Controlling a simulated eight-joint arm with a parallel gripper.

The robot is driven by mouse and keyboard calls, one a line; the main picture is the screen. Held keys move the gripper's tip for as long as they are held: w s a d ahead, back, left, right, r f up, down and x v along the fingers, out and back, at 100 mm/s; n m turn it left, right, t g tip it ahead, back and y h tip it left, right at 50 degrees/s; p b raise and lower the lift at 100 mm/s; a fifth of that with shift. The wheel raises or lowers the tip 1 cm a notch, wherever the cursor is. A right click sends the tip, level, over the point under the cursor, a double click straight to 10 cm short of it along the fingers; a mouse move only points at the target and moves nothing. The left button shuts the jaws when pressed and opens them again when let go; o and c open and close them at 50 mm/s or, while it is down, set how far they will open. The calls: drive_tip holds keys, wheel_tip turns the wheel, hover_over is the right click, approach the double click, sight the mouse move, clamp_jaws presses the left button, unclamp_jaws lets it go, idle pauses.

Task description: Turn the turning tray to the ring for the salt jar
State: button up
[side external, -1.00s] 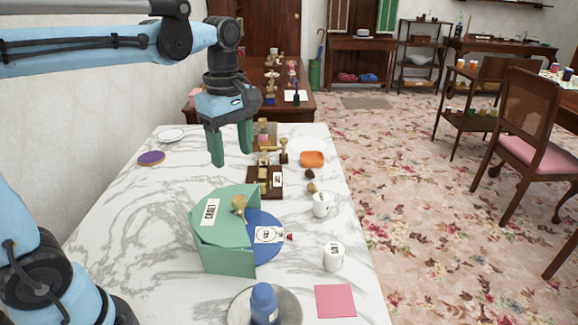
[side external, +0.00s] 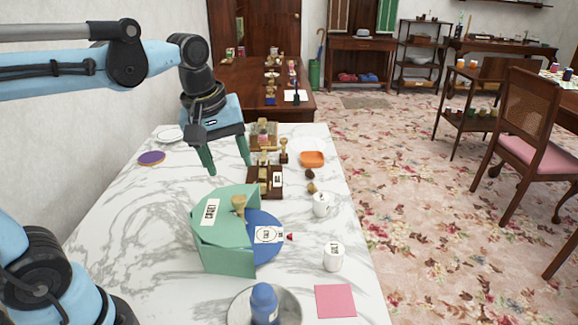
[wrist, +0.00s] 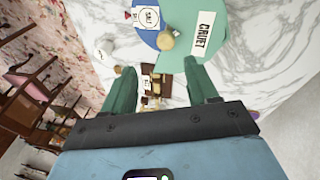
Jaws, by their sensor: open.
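The turning tray is a blue disc (side external: 268,222) on the marble table, partly hidden under a green cover (side external: 225,235) labelled CRUET. A white SALT label with a ring mark (side external: 268,235) shows on the uncovered blue part. A tan knob (side external: 239,204) stands up at the cover's edge; it also shows in the wrist view (wrist: 166,40). The white salt jar (side external: 333,257) stands upright on the table, right of the tray and apart from it. My gripper (side external: 229,168) is open and empty, above the table behind the cover. Its green fingers (wrist: 160,68) straddle empty space in the wrist view.
A second white jar (side external: 321,204) stands right of the tray. A dark wooden stand (side external: 265,182) and an orange dish (side external: 312,159) are behind. A blue-topped bottle (side external: 264,303) on a round plate and a pink square (side external: 335,301) are in front. The table's left side is mostly clear.

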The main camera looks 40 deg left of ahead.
drive_tip(key=s+f+m+t, duration=0.1)
drive_tip(key=m, duration=0.2)
drive_tip(key=f+m+t, duration=0.1)
drive_tip(key=f+m, duration=0.1)
drive_tip(key=m, duration=0.1)
drive_tip(key=s+d+f+m+t, duration=0.1)
drive_tip(key=m, duration=0.1)
drive_tip(key=shift+s+d+f+m, duration=0.1)
drive_tip(key=shift+s+f+m, duration=0.2)
drive_tip(key=shift+m, duration=0.1)
drive_tip(key=shift+s+d+f+m+t, duration=0.15)
drive_tip(key=shift+f+m+t, duration=0.2)
drive_tip(key=shift+m, duration=0.25)
drive_tip(key=shift+s+a+f+m+t, duration=0.1)
drive_tip(key=shift+f+m+t, duration=0.1)
drive_tip(key=shift+m+t, duration=0.3)
